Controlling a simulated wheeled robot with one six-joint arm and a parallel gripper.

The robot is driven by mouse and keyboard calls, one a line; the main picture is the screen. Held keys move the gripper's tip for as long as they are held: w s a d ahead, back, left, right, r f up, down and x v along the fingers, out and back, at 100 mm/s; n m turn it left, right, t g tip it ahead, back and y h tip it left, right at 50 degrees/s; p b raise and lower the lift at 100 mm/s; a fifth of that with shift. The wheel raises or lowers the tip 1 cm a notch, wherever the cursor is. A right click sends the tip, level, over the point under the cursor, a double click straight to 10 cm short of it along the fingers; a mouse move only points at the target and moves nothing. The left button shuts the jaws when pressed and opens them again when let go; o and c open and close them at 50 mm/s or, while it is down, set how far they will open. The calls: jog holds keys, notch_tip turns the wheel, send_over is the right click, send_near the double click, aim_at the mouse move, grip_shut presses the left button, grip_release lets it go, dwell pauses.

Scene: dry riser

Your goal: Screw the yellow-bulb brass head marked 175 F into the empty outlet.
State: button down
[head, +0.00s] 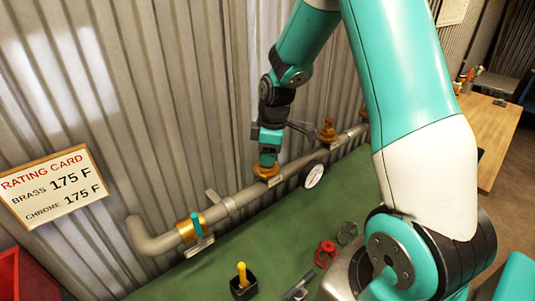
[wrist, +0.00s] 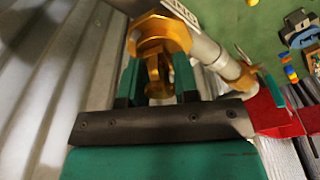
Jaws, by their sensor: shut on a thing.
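My gripper (head: 267,157) is over the pipe (head: 240,203) at a brass fitting (head: 267,171). In the wrist view my gripper (wrist: 158,82) is shut on a brass head (wrist: 154,70), with one teal finger on each side. The head lines up with a wide brass collar (wrist: 163,36) on the pipe and appears to meet it; I cannot tell how far it is threaded in. Its bulb colour and marking are hidden. Another brass head (head: 327,130) stands upright farther along the pipe.
A red part (head: 325,253), a grey part (head: 347,233) and a black block with a yellow top (head: 242,282) sit on the green surface. A rating card (head: 55,185) reads BRASS 175 F, CHROME 175 F.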

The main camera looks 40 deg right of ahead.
jog(key=m, duration=0.4)
jog(key=shift+a, duration=0.1)
jog(key=shift+m+t, duration=0.3)
jog(key=shift+m, duration=0.5)
jog(key=shift+m+h, duration=0.3)
jog(key=shift+m, duration=0.6)
jog(key=c, duration=0.8)
grip_release()
jog(key=r+b, duration=0.1)
jog(key=r, duration=0.4)
jog(key=s+r+b, duration=0.1)
jog(key=r, duration=0.5)
jog(key=s+r+b, duration=0.1)
jog(key=r, duration=0.5)
jog(key=shift+d+r, duration=0.1)
jog(key=shift+d, duration=0.15)
